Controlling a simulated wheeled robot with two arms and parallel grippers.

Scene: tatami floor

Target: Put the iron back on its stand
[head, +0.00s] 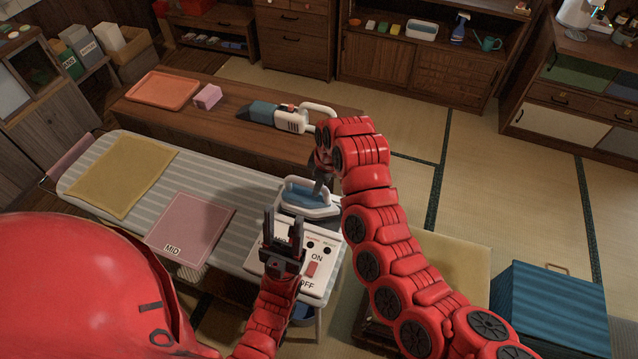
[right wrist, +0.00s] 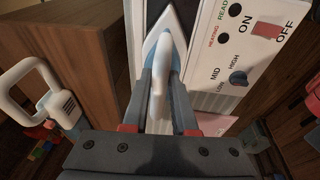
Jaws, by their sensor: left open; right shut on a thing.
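The blue and white iron (head: 312,199) is at the right end of the striped ironing board (head: 232,172), by the white control panel (head: 322,262). My right gripper (head: 321,172) is shut on its handle from above. The right wrist view shows the white handle (right wrist: 160,75) between the fingers (right wrist: 161,100). A dark, flat surface, seemingly the stand, shows under the iron; I cannot tell whether the iron touches it. My left gripper (head: 283,232) is open and empty, its fingers upright in front of the panel, which it partly hides.
A yellow cloth (head: 122,175) and a pink cloth marked MID (head: 190,222) lie on the board. Behind it, a low wooden table holds an orange tray (head: 163,90), a pink block (head: 207,97) and a handheld vacuum (head: 280,115). A blue box (head: 550,308) stands at right.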

